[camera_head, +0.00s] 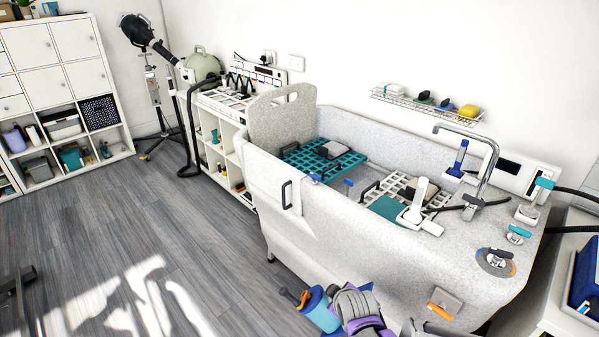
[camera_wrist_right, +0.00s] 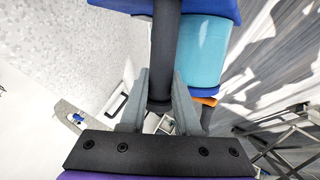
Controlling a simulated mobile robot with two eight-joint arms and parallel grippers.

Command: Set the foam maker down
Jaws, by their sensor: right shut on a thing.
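The foam maker (camera_head: 320,312), a teal cylinder with blue ends and a dark rod, is at the bottom of the head view, in front of the tub. It also shows in the right wrist view (camera_wrist_right: 205,50). My right gripper (camera_wrist_right: 160,92) is shut on its dark rod, with one grey finger on each side. In the head view, my grey and purple right wrist (camera_head: 358,308) is just right of the cylinder and the fingertips are hidden. My left gripper is not in view.
The speckled tub (camera_head: 350,245) holds teal and pale grates and a white handled tool (camera_head: 418,200). A low white shelf unit (camera_head: 222,150) stands beyond the tub. A cube shelf (camera_head: 60,90) stands at the far left. The wooden floor (camera_head: 150,230) between is clear.

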